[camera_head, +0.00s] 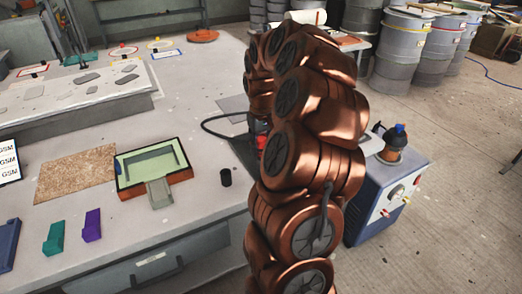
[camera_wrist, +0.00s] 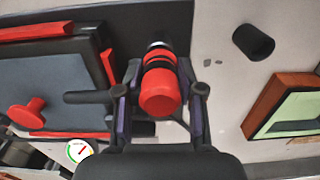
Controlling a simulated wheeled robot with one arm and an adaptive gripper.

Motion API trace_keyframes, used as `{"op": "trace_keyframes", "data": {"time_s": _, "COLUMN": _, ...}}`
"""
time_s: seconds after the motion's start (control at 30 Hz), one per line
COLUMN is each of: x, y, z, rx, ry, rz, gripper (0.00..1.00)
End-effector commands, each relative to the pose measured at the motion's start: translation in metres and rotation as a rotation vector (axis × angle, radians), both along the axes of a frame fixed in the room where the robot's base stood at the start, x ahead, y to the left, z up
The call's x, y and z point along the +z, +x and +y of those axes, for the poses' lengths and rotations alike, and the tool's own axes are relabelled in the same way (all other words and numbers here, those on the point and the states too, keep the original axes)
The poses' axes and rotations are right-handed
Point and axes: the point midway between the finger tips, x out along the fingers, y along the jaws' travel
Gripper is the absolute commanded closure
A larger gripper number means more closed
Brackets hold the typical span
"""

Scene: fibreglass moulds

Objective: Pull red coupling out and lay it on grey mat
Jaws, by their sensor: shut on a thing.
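The red coupling (camera_wrist: 160,92) with black rings sits between the two fingers of my gripper (camera_wrist: 160,88) in the wrist view. The fingers are closed on its sides. A silvery metal end shows beyond it, and I cannot tell whether it is still joined to anything. In the head view my arm hides the gripper, and only a bit of red (camera_head: 262,140) shows at the arm's left edge. A flat grey patch that looks like the grey mat (camera_head: 233,106) lies on the bench behind, partly hidden by my arm.
A red-framed dark unit with a red knob (camera_wrist: 28,112) is close at left in the wrist view. A black hose (camera_head: 212,128) curves near my arm. A black cup (camera_head: 225,177) and a green-lined mould (camera_head: 152,168) stand on the bench (camera_head: 205,215).

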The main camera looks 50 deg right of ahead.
Motion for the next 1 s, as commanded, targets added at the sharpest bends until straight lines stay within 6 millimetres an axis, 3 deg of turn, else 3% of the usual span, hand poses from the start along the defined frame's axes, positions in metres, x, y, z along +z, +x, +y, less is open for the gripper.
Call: {"op": "trace_keyframes", "data": {"time_s": 1.0, "x": 0.034, "y": 0.0, "z": 0.0, "rx": -0.001, "ry": 0.0, "rz": -0.001, "gripper": 1.0}}
